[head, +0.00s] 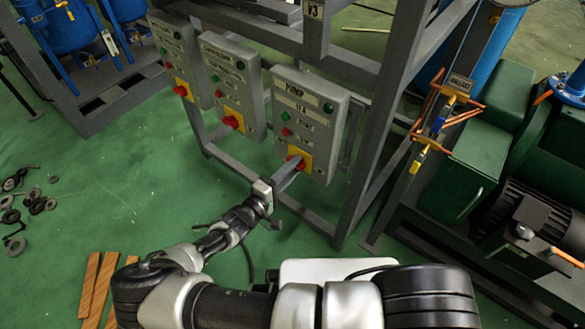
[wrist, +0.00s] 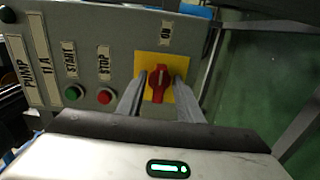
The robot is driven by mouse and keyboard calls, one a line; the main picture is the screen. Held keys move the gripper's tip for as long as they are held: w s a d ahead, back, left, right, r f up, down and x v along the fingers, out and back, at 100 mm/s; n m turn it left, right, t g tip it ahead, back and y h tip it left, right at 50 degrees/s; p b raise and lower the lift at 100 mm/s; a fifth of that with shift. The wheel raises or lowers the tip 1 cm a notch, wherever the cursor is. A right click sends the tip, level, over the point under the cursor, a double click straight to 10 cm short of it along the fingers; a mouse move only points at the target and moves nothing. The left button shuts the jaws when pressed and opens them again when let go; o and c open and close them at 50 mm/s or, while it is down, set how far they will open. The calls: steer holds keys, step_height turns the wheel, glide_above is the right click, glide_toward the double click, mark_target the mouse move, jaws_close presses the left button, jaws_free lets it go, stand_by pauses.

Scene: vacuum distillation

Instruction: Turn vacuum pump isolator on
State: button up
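The pump isolator is a red knob on a yellow plate (wrist: 153,66), low on the grey control box marked PUMP (head: 311,113). In the wrist view the red knob (wrist: 158,84) has its long axis roughly upright in the picture. My gripper (wrist: 160,90) is open, with one finger on each side of the knob and a gap visible on both sides. A small label (wrist: 166,34) sits above the plate in that view. In the head view my gripper (head: 292,172) reaches the box's lower edge and partly covers the isolator.
The same box has a green START button (wrist: 70,94) and a red STOP button (wrist: 105,96) near the fingers. Two similar boxes, a middle one (head: 232,85) and a left one (head: 180,58), stand alongside. A grey frame post (head: 385,110) rises to the right.

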steer(key=p+v, duration=0.1)
steer(key=v, duration=1.6)
steer(key=shift+s+a, duration=0.15)
steer(key=d+r+m+g+y, duration=0.35)
steer(key=d+r+g, duration=0.3)
steer(key=r, duration=0.55)
steer(key=d+r+m+g+y, duration=0.3)
steer(key=d+r+m+g, duration=0.4)
steer(key=r, duration=0.5)
steer(key=s+d+r+t+y, duration=0.2)
steer(key=s+d+r, duration=0.3)
steer(key=r, duration=0.4)
steer(key=s+d+r+t+y, duration=0.3)
steer(key=d+r, duration=0.3)
steer(key=r, duration=0.2)
step_height(320, 180, up, 23)
steer(key=p, duration=2.2)
steer(key=shift+s+d+f+p, duration=0.15)
steer(key=shift+s+f+p, duration=0.1)
steer(key=shift+s+p, duration=0.15)
steer(key=shift+h, duration=0.25)
